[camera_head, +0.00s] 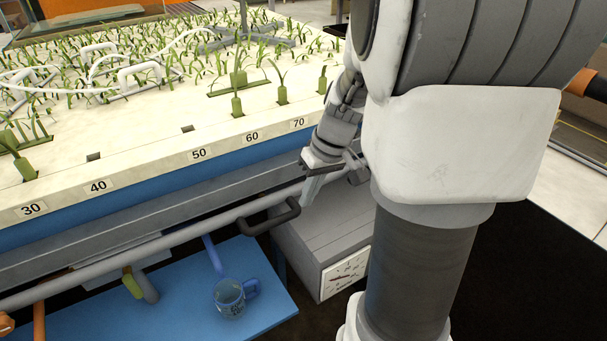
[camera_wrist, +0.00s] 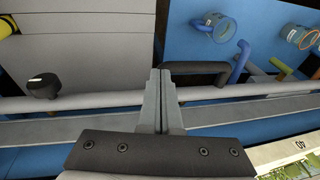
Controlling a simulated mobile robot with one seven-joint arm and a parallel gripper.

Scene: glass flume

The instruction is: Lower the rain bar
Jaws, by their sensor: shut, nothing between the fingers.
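I cannot tell for sure which part is the rain bar. A black crank-like handle (camera_head: 271,218) sticks out by the grey pipe (camera_head: 150,252) along the flume's front.
The planted bed (camera_head: 130,130) carries number labels along its front edge. A grey box with a dial (camera_head: 345,272) stands below the handle. A black knob (camera_wrist: 43,88) sits left of the fingers.

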